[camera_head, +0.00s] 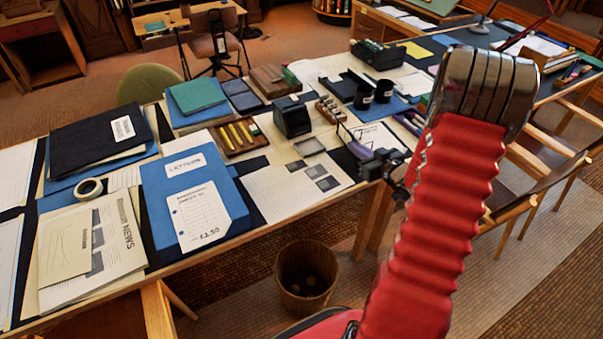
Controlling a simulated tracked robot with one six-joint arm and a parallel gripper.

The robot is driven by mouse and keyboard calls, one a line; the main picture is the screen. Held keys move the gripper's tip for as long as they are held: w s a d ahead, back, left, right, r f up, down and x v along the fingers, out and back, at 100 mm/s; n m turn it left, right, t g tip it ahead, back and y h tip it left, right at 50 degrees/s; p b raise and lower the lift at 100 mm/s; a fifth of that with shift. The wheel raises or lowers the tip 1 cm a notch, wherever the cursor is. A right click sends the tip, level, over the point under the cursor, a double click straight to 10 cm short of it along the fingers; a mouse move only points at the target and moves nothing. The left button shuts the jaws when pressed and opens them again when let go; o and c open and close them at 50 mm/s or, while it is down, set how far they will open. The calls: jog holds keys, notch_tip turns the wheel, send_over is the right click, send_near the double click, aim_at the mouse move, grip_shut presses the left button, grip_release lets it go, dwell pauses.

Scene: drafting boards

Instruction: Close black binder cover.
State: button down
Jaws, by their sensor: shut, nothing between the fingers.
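The black binder (88,136) lies at the left of the long table, with a white label on its right side. Its black face is up, and a pale edge of paper shows along its front. A blue folder or board shows beneath it. I cannot tell whether the cover is fully flat or slightly raised. My gripper (357,151) is small and dark in this view, partly beyond my red arm. It is shut and empty above the table's right front edge, far to the right of the binder.
A blue letters box file (190,196), a tape roll (89,188) and newspapers lie near the binder. A pen tray (239,137), a black box (292,117) and black cups (363,96) stand farther right. A waste basket (306,277) stands on the floor in front.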

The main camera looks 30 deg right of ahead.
jog(key=shift+d+r, duration=0.1)
jog(key=shift+d+r, duration=0.8)
jog(key=shift+d, duration=0.05)
jog(key=shift+d+r, duration=0.35)
jog(key=shift+d, duration=0.25)
jog(key=shift+d+r, duration=0.35)
jog(key=shift+d, duration=0.3)
